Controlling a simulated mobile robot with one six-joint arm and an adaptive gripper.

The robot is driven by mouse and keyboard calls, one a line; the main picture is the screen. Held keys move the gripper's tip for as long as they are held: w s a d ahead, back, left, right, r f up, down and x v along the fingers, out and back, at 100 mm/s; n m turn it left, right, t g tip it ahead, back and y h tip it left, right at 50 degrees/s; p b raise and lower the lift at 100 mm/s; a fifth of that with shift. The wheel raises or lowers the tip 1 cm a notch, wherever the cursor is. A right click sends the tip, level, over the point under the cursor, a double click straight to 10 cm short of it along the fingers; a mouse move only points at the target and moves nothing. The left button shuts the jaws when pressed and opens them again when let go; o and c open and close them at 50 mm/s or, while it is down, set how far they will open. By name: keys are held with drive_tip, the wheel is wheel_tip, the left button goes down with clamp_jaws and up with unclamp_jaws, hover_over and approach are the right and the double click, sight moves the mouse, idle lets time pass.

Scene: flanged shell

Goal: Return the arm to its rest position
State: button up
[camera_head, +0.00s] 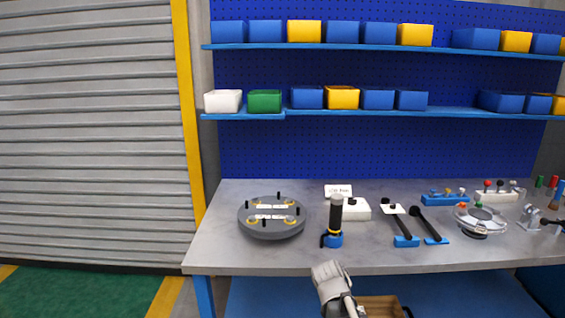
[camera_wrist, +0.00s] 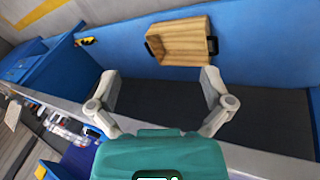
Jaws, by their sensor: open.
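My gripper (camera_wrist: 160,95) is open and empty in the wrist view, its two grey fingers spread wide with nothing between them. A wooden box (camera_wrist: 181,43) with dark handles lies beyond the fingertips, apart from them. In the head view part of my arm shows at the bottom centre, in front of the workbench's front edge. My gripper's fingers cannot be made out there. The wooden box (camera_head: 382,306) is partly visible at the bottom, just right of my arm.
The grey workbench (camera_head: 340,258) holds a round dark flanged plate (camera_head: 271,217), a black upright tool (camera_head: 336,215) in a blue holder, a white box (camera_head: 355,208), and several tools at the right. Shelves with blue and yellow bins stand behind. Floor at the left is clear.

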drive_tip(key=s+a+f+n+g+y, duration=0.1)
drive_tip(key=s+a+f+n+y, duration=0.1)
drive_tip(key=s+n+y, duration=0.3)
wheel_tip(320, 180, up, 15)
drive_tip(key=s+m+p, duration=0.1)
drive_tip(key=p, duration=1.3)
drive_tip(key=shift+s+f, duration=0.1)
idle(0.6)
